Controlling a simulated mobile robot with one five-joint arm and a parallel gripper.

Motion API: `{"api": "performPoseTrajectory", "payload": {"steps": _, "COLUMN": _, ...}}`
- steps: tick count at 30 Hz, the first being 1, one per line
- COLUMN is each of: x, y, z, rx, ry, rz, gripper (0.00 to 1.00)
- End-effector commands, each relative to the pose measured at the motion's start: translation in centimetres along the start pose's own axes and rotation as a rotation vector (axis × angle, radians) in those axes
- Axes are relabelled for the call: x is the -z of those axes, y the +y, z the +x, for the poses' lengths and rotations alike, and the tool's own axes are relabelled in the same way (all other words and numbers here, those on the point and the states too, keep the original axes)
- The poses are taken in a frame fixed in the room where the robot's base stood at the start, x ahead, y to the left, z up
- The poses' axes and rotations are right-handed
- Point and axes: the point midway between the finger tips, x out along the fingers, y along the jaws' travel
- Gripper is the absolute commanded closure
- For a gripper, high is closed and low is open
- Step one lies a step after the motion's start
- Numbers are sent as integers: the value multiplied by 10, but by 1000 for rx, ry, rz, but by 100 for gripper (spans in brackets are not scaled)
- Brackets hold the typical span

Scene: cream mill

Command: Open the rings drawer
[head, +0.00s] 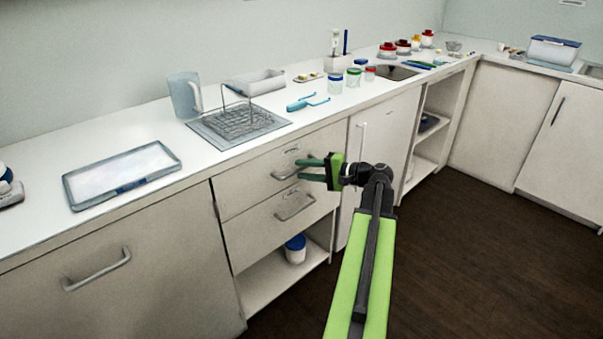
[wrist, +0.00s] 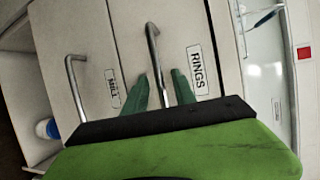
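The rings drawer (head: 270,177) is the upper of two drawers under the counter, and its front looks flush and shut. In the wrist view its label reads RINGS (wrist: 197,70). Its metal bar handle (wrist: 152,42) lies between the two green fingers of my gripper (wrist: 160,78). The fingers are apart, one on each side of the bar, and I cannot tell whether either touches it. In the head view my gripper (head: 301,168) reaches the upper drawer's handle (head: 284,174) from the right.
A lower drawer (head: 280,222) has its own handle (head: 296,207) and a label that seems to read MILL (wrist: 112,88). Below it, an open shelf holds a blue-lidded tub (head: 295,250). A cupboard door (head: 381,140) stands to the right. The dark floor (head: 470,220) in front is clear.

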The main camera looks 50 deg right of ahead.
Motion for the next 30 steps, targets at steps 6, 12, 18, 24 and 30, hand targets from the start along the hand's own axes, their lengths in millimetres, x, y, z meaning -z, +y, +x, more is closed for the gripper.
{"api": "performPoseTrajectory", "payload": {"steps": 6, "x": 0, "y": 0, "z": 15, "rx": 0, "ry": 1, "rz": 0, "gripper": 68}}
{"api": "performPoseTrajectory", "payload": {"steps": 12, "x": 0, "y": 0, "z": 15, "rx": 0, "ry": 1, "rz": 0, "gripper": 68}}
{"api": "performPoseTrajectory", "payload": {"steps": 18, "x": 0, "y": 0, "z": 14, "rx": 0, "ry": 2, "rz": 0, "gripper": 91}}
{"api": "performPoseTrajectory", "payload": {"steps": 24, "x": 1, "y": 0, "z": 14, "rx": 0, "ry": 2, "rz": 0, "gripper": 100}}
{"api": "performPoseTrajectory", "payload": {"steps": 30, "x": 1, "y": 0, "z": 14, "rx": 0, "ry": 3, "rz": 0, "gripper": 100}}
